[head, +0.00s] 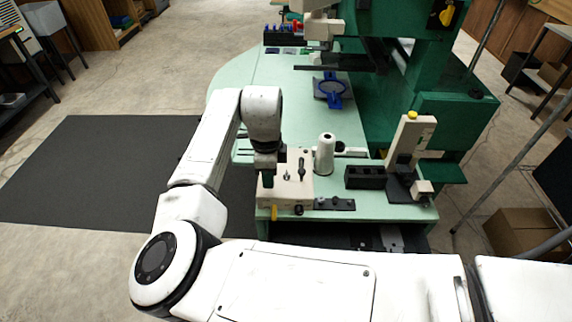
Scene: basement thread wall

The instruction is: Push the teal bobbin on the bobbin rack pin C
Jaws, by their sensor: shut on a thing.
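My gripper (267,172) points down over the left part of a cream box (291,191) at the near end of the pale green table. It is shut on a small dark teal piece (268,181), which looks like the teal bobbin; it is small and partly hidden by the fingers. I cannot tell whether it touches the box or a pin. A thin black upright part (302,168) stands on the box to the right of the gripper. No pin letters can be read, and I cannot tell which pin is C.
A white cone (325,155) stands just behind the box on the right. A black block (365,177) and a tall cream fixture with a yellow top (411,140) stand further right. A blue hoop (331,91) lies behind. The green machine (440,120) bounds the right side.

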